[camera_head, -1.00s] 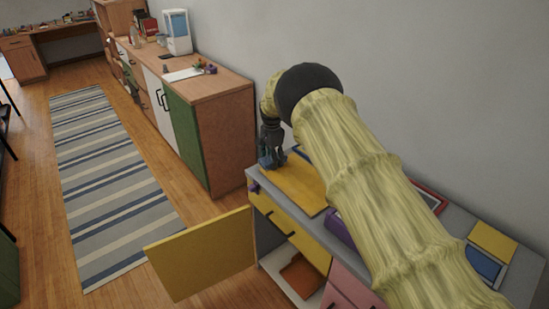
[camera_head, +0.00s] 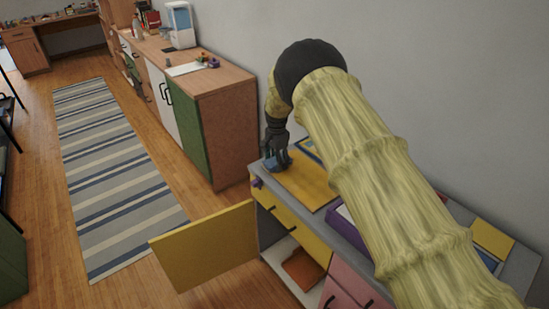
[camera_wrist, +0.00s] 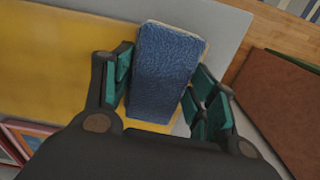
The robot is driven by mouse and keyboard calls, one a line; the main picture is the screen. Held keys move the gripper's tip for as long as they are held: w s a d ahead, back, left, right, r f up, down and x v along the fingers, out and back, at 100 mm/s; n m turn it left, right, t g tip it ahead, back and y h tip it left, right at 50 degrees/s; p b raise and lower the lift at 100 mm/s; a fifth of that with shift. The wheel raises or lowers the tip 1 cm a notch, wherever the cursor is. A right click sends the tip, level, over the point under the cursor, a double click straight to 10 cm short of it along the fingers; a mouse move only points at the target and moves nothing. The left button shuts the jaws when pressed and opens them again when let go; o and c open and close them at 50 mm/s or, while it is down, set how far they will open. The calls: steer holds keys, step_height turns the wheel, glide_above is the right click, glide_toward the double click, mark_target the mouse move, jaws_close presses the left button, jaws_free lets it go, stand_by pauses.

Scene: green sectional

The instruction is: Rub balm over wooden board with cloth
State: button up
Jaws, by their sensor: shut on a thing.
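The wooden board is yellow-orange and lies flat on the grey cabinet top in the head view (camera_head: 306,184); it fills much of the left of the wrist view (camera_wrist: 55,60). My gripper (camera_wrist: 163,80) is shut on a blue, fuzzy cloth block (camera_wrist: 168,55), with dark green finger pads on both sides of it. In the head view my gripper (camera_head: 274,152) is low at the board's far left end, mostly hiding the blue cloth. The cloth is over the board's edge region; whether it touches cannot be told clearly. No balm can be made out on the board.
A yellow cabinet door (camera_head: 205,246) stands open in front. A purple item (camera_head: 347,218) and a yellow-and-blue item (camera_head: 491,238) lie farther right on the top. A wooden cabinet (camera_head: 225,125) stands beyond a gap. The wall is close behind.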

mark_target(300, 187)
steer(key=shift+s+d+r+p, duration=0.1)
steer(key=shift+s+d+p, duration=0.8)
steer(key=shift+s, duration=0.35)
steer(key=shift+s+d+r+p, duration=0.1)
steer(key=shift+s+d+p, duration=0.8)
steer(key=shift+s, duration=0.35)
steer(key=shift+s+d, duration=0.3)
